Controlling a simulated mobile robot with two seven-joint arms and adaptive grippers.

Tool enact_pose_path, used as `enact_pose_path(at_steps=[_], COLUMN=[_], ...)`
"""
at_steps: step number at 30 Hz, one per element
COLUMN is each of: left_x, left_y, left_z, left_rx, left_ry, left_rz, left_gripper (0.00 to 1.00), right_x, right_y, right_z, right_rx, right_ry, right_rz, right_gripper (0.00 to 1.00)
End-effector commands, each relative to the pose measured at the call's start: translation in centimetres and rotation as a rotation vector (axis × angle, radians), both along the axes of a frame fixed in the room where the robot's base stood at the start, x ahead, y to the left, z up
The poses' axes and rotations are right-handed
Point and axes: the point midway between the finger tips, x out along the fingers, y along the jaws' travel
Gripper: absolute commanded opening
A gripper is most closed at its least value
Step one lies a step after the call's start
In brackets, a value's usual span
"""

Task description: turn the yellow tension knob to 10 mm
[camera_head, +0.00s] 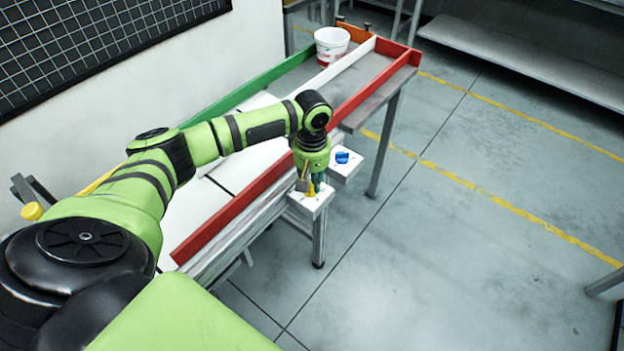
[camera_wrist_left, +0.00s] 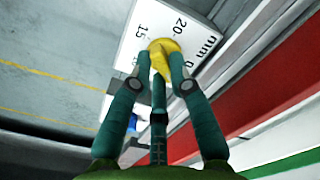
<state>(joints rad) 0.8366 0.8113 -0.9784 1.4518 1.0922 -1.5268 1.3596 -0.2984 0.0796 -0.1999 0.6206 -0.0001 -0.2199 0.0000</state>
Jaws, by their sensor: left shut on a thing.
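The yellow tension knob (camera_wrist_left: 162,46) sits on a white scale plate (camera_wrist_left: 128,57) in the left wrist view. The printed marks "15", "20" and "mm" show; other marks are hidden, and the knob's exact reading cannot be told. My left gripper (camera_wrist_left: 162,66) is shut on the knob, with a finger on each side. In the head view, my left gripper (camera_head: 315,182) points down over the white plate (camera_head: 309,204), and only a little of the yellow knob (camera_head: 310,193) shows. My right gripper is in neither view.
A blue knob (camera_head: 342,157) sits on a second white plate (camera_head: 345,171) just beyond. The table has long red (camera_head: 240,200), white and green rails (camera_head: 262,80). A white and red bucket (camera_head: 331,46) stands at its far end. The floor to the right is clear.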

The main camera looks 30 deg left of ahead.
Motion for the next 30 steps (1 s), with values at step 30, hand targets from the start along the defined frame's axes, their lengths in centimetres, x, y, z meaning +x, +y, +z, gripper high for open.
enact_pose_path(at_steps=[30], left_x=[-0.4], left_y=[-0.2], left_z=[0.2], left_rx=[-0.003], left_ry=[0.004], left_rz=[-0.756], left_gripper=[0.00], right_x=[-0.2], right_y=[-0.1], right_z=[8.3], right_rx=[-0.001], right_ry=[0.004], right_rz=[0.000], right_gripper=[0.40])
